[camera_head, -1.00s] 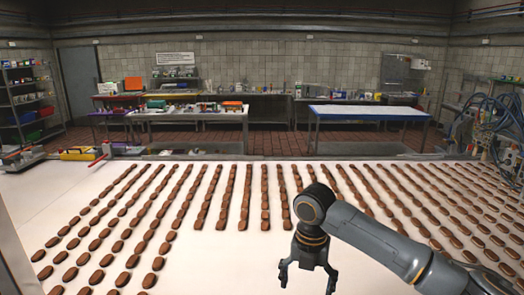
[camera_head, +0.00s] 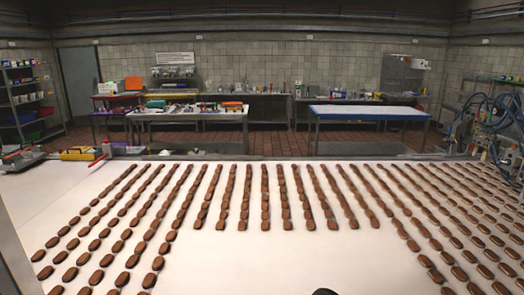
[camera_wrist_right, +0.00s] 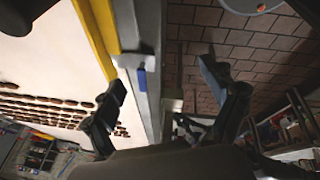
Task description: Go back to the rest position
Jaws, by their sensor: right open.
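My right gripper (camera_wrist_right: 163,80) shows in the right wrist view with its two dark fingers wide apart and nothing between them. It hangs over the edge of the white work surface, with brick floor below on one side. In the head view only a small dark piece of my arm shows at the bottom edge. My left gripper is not in view. Rows of brown cream sandwiches (camera_head: 264,197) lie on the white surface (camera_head: 260,262) in the head view; they also show in the right wrist view (camera_wrist_right: 45,108).
The front middle of the white surface is clear. A yellow strip (camera_wrist_right: 97,40) and a grey rail run along its edge in the wrist view. Tables (camera_head: 370,113), shelves (camera_head: 25,100) and a hose-covered machine (camera_head: 500,125) stand beyond.

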